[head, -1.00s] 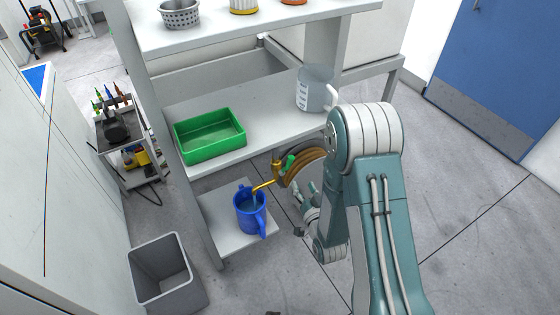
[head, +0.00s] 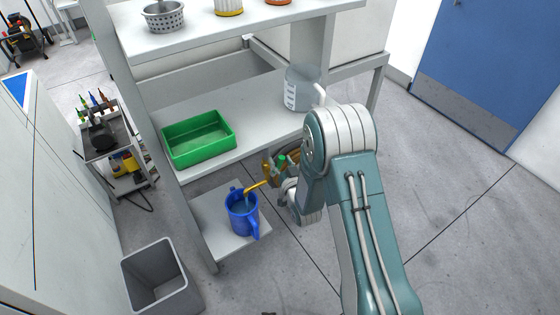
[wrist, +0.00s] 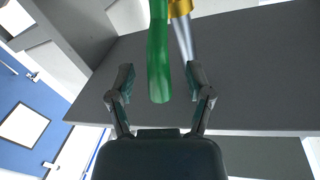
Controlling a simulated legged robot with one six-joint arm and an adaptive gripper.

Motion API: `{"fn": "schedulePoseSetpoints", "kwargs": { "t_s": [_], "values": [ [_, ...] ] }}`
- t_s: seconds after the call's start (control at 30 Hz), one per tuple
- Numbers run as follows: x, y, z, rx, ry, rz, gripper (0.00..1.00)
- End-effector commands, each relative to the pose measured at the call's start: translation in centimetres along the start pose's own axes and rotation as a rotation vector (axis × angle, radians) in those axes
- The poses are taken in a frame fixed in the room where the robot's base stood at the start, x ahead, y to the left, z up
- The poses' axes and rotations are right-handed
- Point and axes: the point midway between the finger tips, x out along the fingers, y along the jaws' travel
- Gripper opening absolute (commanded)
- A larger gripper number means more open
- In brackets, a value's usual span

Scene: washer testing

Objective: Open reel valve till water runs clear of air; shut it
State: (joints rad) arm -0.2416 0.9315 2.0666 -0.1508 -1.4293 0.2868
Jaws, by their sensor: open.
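The reel valve's green lever (wrist: 158,50) hangs down between the fingers of my open gripper (wrist: 159,76) in the wrist view, with gaps on both sides. A brass fitting (wrist: 180,8) sits beside it, and a pale, translucent streak runs down from it, possibly water. In the head view the green lever (head: 282,160) is small, and the brass spout (head: 257,185) points into the mouth of the blue jug (head: 242,216). The jug stands upright on the low shelf (head: 225,247). The hose reel (head: 294,153) is mostly hidden by my arm. Air in the water cannot be made out.
A green tray (head: 200,140) and a clear measuring jug (head: 302,88) stand on the middle shelf above. A grey bin (head: 160,275) is on the floor at lower left. A tool cart (head: 115,150) stands at left. The floor to the right is clear.

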Motion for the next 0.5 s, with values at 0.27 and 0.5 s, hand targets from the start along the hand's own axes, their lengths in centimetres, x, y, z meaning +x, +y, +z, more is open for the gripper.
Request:
{"fn": "schedulePoseSetpoints", "kwargs": {
  "t_s": [0.27,0.5],
  "values": [
    [0.12,0.03,0.00,0.000,0.000,0.000,0.62],
    [0.14,0.01,0.00,0.000,0.000,0.000,0.00]
  ]
}}
